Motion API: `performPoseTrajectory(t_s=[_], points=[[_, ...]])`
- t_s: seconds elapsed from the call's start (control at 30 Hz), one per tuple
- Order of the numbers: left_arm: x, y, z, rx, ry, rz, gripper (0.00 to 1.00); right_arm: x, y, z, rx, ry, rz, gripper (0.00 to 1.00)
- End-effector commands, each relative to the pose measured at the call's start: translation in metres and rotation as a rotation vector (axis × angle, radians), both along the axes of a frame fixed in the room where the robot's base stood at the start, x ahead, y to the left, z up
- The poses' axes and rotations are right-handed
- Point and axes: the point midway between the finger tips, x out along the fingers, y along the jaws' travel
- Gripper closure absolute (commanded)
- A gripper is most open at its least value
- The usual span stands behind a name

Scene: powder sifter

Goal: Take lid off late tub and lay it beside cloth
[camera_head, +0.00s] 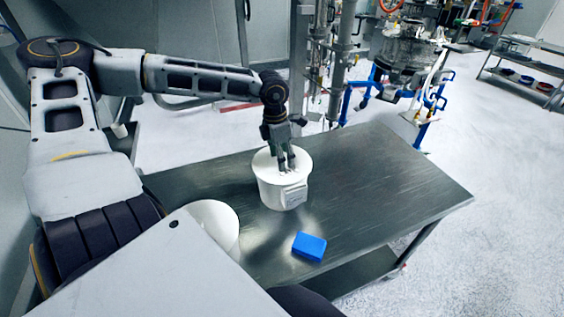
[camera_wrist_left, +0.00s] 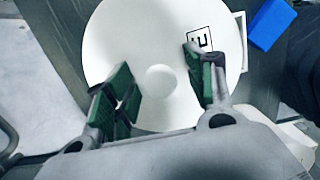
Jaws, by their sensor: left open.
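A white tub (camera_head: 273,192) with a pale label on its side stands upright on the dark metal table. Its round white lid (camera_head: 262,161) is on top. In the left wrist view the lid (camera_wrist_left: 125,38) fills the middle, with a small round knob (camera_wrist_left: 160,78) at its centre and a marked tag near its right side. My left gripper (camera_head: 287,160) points down over the lid, open, with its green-padded fingers (camera_wrist_left: 160,75) on either side of the knob. Contact cannot be told. A blue cloth (camera_head: 309,246) lies in front of the tub; it also shows in the left wrist view (camera_wrist_left: 271,24).
Another white round object (camera_head: 218,222) is at the table's left front, partly hidden by my body. The table (camera_head: 385,180) is bare to the right of the tub and cloth. Metal pipework and equipment (camera_head: 405,45) stand behind the table.

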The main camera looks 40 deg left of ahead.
Motion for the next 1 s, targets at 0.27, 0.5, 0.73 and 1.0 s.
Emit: performPoseTrajectory(t_s=[0.27, 0.5, 0.73, 1.0], points=[[0.0001, 0.0001, 0.0002, 0.0, 0.0, 0.0, 0.46, 0.0001, -0.0074, 0.0, -0.008, -0.001, -0.001, 0.26], [0.0001, 0.0, 0.0003, 0.0, 0.0, 0.0, 0.71, 0.0001, -0.0076, 0.0001, -0.008, -0.001, -0.001, 0.26], [-0.0002, 0.0, 0.0, 0.0, 0.0, 0.0, 0.96, 0.0001, -0.0061, 0.0, -0.006, 0.0, -0.002, 0.26], [-0.0004, 0.0, 0.0, 0.0, 0.001, 0.0, 0.97, 0.0001, 0.0006, -0.0002, 0.0, -0.001, -0.003, 0.26]])
